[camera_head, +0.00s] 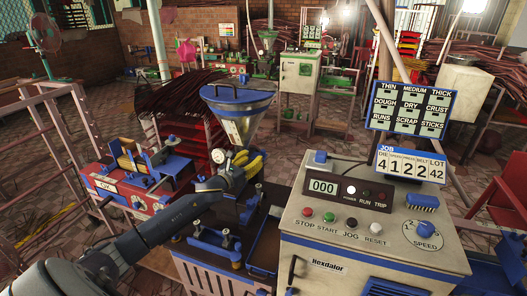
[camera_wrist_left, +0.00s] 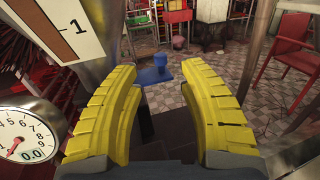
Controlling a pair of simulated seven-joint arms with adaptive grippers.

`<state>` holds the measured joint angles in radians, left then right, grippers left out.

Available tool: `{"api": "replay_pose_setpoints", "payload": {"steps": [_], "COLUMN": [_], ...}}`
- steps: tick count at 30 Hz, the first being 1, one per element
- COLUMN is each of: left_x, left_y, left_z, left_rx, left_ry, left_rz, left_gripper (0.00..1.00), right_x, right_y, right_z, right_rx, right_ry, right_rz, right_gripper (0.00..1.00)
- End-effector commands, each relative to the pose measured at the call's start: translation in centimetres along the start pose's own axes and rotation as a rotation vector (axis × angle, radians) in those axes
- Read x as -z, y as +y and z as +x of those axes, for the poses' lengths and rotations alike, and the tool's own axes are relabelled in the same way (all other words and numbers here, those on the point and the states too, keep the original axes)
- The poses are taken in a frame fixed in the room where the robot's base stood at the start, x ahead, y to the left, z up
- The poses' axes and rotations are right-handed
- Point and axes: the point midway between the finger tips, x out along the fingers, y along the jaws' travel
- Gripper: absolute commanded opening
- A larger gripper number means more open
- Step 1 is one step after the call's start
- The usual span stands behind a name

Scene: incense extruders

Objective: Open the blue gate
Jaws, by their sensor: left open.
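My left gripper (camera_head: 256,163) has yellow fingers and is beside the lower cone of the metal hopper (camera_head: 238,115) in the head view. In the left wrist view the gripper (camera_wrist_left: 160,82) is open, with nothing between its fingers. A flat blue plate with an upright blue knob (camera_wrist_left: 156,72) shows beyond the fingertips, apart from them. It looks like the blue gate, but I cannot tell for certain. In the head view I cannot clearly pick out the gate near the gripper and hopper. My right gripper is not in view.
The control box (camera_head: 365,225) with buttons stands right of the hopper. A dial gauge (camera_head: 217,156) sits close to my left gripper and also shows in the wrist view (camera_wrist_left: 28,138). A red machine (camera_head: 125,190) stands to the left. A red chair (camera_wrist_left: 285,52) stands beyond.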

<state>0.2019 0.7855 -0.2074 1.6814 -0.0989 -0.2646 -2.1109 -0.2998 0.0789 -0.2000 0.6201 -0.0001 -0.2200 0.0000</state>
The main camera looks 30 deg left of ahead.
Motion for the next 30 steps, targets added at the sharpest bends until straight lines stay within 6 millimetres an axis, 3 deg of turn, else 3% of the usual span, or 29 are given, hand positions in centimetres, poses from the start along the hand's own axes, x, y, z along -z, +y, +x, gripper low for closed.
{"api": "replay_pose_setpoints", "payload": {"steps": [15, 30], "left_x": [0.0, 0.1], "left_y": [0.0, 0.0], "left_z": [6.6, 8.2], "left_rx": [-0.001, 0.0], "left_ry": [0.0, 0.001], "left_rz": [-0.002, -0.001], "left_gripper": [0.41, 0.41], "right_x": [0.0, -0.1], "right_y": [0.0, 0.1], "right_z": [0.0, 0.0], "right_rx": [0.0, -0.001], "right_ry": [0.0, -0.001], "right_rz": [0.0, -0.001], "right_gripper": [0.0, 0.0]}}
